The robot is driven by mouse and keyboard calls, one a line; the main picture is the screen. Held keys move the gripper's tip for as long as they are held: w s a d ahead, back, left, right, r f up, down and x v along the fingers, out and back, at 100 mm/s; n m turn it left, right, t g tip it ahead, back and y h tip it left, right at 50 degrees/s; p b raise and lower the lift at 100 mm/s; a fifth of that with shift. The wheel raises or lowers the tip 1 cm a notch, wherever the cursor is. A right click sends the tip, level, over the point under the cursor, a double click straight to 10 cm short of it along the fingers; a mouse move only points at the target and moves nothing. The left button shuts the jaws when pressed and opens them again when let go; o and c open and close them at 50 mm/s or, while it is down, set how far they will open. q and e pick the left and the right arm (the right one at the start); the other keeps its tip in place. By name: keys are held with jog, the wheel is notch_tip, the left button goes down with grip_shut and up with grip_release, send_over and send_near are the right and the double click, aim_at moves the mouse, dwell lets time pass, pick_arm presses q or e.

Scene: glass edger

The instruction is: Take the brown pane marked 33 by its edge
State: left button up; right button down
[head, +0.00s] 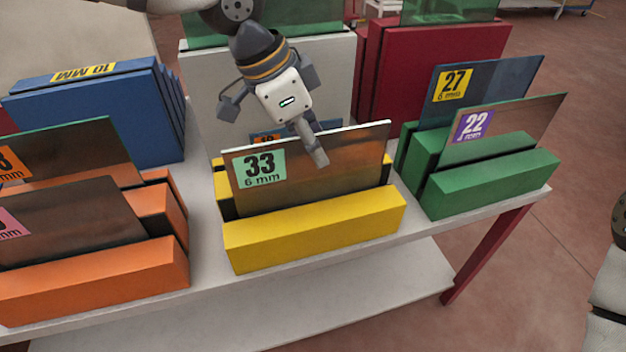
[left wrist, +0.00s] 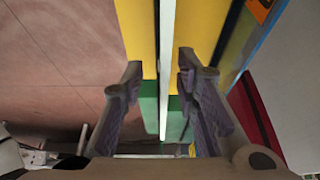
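The brown pane marked 33 (head: 352,172) stands upright in the yellow rack (head: 315,232), with a green "33 6 mm" label at its upper left and a pale top edge. My left gripper (head: 312,138) is over that top edge, right of the label. One finger hangs in front of the pane's face; the other is hidden behind it. In the left wrist view the pane's pale edge (left wrist: 167,70) runs between the two fingers of my open left gripper (left wrist: 160,82), with a gap on each side.
A green rack (head: 490,185) with panes 27 and 22 stands at right. An orange rack (head: 95,280) with panes stands at left, a blue rack (head: 95,110) behind it. A dark red rack (head: 430,65) stands at the back. Bare table shows between the orange and yellow racks.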

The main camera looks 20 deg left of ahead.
aim_at(311, 183)
pick_arm(q)
jog(key=x, duration=0.3)
jog(key=shift+f, duration=0.25)
jog(key=shift+w+r, duration=0.1)
jog(key=shift+r, duration=0.05)
grip_shut()
